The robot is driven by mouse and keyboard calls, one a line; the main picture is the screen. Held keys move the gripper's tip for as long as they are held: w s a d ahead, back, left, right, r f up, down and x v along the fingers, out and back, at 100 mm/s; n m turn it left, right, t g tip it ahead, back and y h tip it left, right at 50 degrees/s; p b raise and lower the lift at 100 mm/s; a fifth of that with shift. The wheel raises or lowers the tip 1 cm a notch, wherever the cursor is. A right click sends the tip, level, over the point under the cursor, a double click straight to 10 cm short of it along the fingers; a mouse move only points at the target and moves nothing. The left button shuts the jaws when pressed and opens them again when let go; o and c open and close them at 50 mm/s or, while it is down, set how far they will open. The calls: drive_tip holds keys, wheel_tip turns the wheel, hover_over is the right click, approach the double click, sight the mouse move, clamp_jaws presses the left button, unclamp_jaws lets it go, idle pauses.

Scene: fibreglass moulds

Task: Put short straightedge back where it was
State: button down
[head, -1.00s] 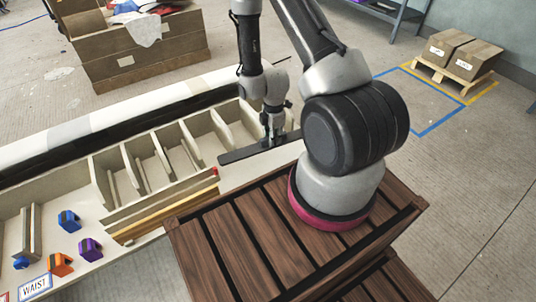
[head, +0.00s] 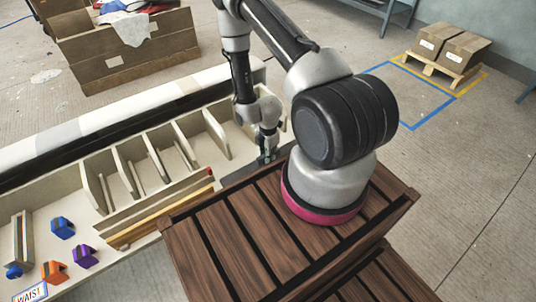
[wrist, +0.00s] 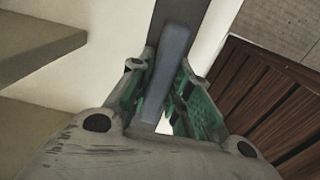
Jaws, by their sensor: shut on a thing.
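The short straightedge (head: 238,175) is a long, thin dark bar, seen in the head view between the bench and my wooden deck. My gripper (head: 266,158) is above it and shut on its raised grip. In the wrist view, the green-padded fingers of my gripper (wrist: 165,105) stand on both sides of the blue-grey grip (wrist: 172,70), with the dark bar running away behind it. My gripper hides part of the bar. I cannot tell whether the bar touches the bench surface.
A pale divided rack (head: 150,165) stands left of my gripper, with wooden and red-tipped strips (head: 160,205) along its front. Blue (head: 62,227), orange (head: 54,271) and purple (head: 84,256) blocks lie farther left near a WAIST label (head: 31,294). A wooden crate (head: 125,55) stands behind.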

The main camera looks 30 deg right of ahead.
drive_tip(key=shift+f, duration=0.1)
drive_tip(key=c, duration=1.3)
unclamp_jaws()
wheel_tip(320, 180, up, 42)
drive_tip(key=a+m+t, duration=0.1)
drive_tip(key=m+t, duration=0.1)
drive_tip(key=m, duration=0.7)
drive_tip(key=s+r+m, duration=0.3)
drive_tip(key=s+r, duration=0.2)
drive_tip(key=s+a+r+m+t, duration=0.1)
drive_tip(key=s+r+m, duration=0.2)
drive_tip(key=s+r, duration=0.2)
drive_tip(key=s+a+r+m+t, duration=0.1)
drive_tip(key=s+r+m, duration=0.2)
drive_tip(key=s+r, duration=0.3)
drive_tip(key=shift+s, duration=0.3)
